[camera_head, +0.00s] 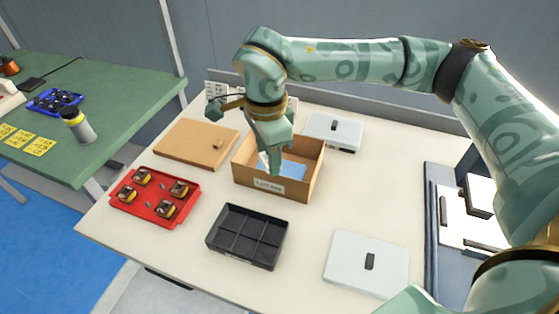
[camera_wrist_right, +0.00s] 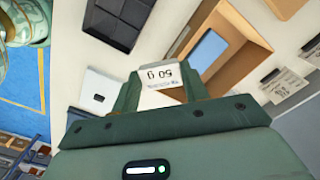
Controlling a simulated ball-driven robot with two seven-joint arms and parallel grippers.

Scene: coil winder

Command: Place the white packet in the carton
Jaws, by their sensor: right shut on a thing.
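The carton (camera_head: 299,190) is an open brown box with a label on its front wall, standing on the pale table. A blue piece (camera_head: 293,170) lies inside it; it also shows in the right wrist view (camera_wrist_right: 208,51). My right gripper (camera_head: 270,166) points down over the carton's left part, shut on the white packet (camera_wrist_right: 164,75). Whether the packet touches the carton's floor I cannot tell. My left gripper is in neither view.
A black compartment tray (camera_head: 247,236) stands in front of the carton. A red tray (camera_head: 153,205) with several coils is at left, a brown board (camera_head: 197,142) behind it. Grey lidded boxes stand behind (camera_head: 333,130) and at front right (camera_head: 368,262). Table right of the carton is clear.

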